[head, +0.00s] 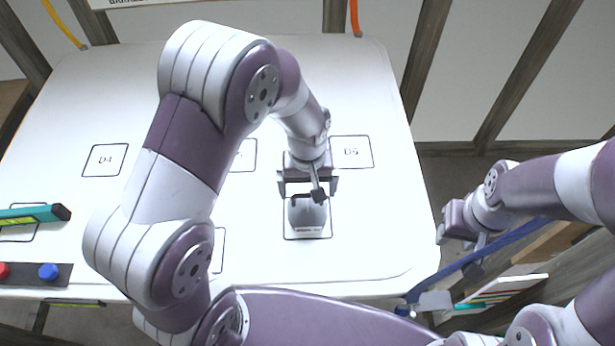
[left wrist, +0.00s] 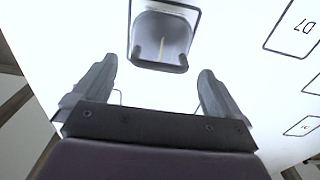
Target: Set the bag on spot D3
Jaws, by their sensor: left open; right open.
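A small dark grey bag (head: 308,212) stands on an outlined spot at the right part of the white table; that spot's label is hidden. The bag also shows in the left wrist view (left wrist: 160,42), beyond the fingertips. My left gripper (head: 308,188) is open just behind and above the bag, and its fingers (left wrist: 155,82) hold nothing. My right gripper (head: 448,230) is open and empty, off the table's right edge. I cannot read a D3 label; a partly hidden spot (head: 243,156) and another (head: 218,250) lie behind my left arm.
Spots D4 (head: 105,160) and D5 (head: 351,152) are bare. A teal tool (head: 30,214) lies on a spot at the left. A dark strip with red and blue knobs (head: 35,273) is at the front left. Blue strap (head: 490,250) and a rack (head: 500,290) are at the right.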

